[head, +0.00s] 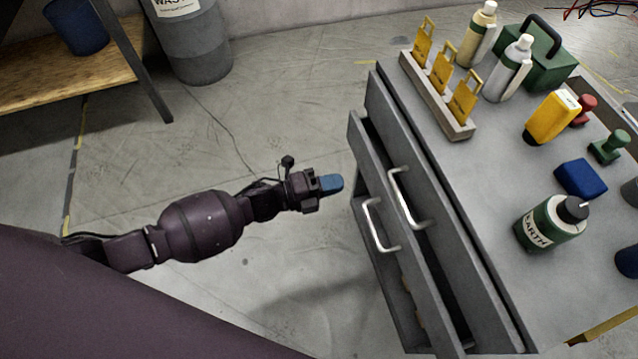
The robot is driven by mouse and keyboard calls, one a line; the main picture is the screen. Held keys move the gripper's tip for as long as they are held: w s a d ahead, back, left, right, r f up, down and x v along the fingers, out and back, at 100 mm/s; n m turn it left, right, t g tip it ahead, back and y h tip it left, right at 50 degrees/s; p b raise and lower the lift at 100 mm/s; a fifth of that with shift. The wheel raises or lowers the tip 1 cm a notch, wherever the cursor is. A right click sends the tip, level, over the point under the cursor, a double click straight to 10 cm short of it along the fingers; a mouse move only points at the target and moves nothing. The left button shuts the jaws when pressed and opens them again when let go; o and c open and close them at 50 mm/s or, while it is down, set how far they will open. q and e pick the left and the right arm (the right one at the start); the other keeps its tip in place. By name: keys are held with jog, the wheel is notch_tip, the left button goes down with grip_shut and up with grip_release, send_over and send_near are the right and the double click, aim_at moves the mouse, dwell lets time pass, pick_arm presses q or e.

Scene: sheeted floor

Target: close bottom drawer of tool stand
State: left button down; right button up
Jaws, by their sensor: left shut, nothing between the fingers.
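The grey tool stand (490,225) stands at the right, with its drawer side facing my left arm. The upper drawer front (440,190) has a silver handle (403,200) and stands out a little from the stand. The bottom drawer (380,190) is pulled out farther, and part of its inside shows. Its silver handle (376,230) is on the front face. My left gripper (331,184) has blue fingertips, is shut and empty, and is left of the bottom drawer front, apart from it. My right gripper is not in view.
Bottles, yellow tags in a holder (437,95), a green box (540,58) and a blue block (581,178) stand on the stand's top. A grey waste bin (195,45) and a wooden shelf (60,70) are at the upper left. The floor between is clear.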

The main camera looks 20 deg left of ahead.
aim_at(376, 171)
pick_arm(q)
jog(key=b+x, duration=0.1)
jog(key=x, duration=0.5)
jog(key=shift+w+d+f, duration=0.15)
jog(key=shift+w+d, duration=0.4)
jog(key=shift+d, duration=0.1)
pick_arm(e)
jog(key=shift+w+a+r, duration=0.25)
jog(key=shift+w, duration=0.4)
pick_arm(q)
jog(key=shift+w+d, duration=0.2)
jog(key=shift+d, duration=0.05)
jog(key=b+x, duration=0.1)
jog(key=x, duration=0.2)
jog(key=shift+w+d, duration=0.1)
jog(key=shift+d, duration=0.1)
jog(key=shift+w+d+r, duration=0.1)
jog(key=shift+r, duration=0.2)
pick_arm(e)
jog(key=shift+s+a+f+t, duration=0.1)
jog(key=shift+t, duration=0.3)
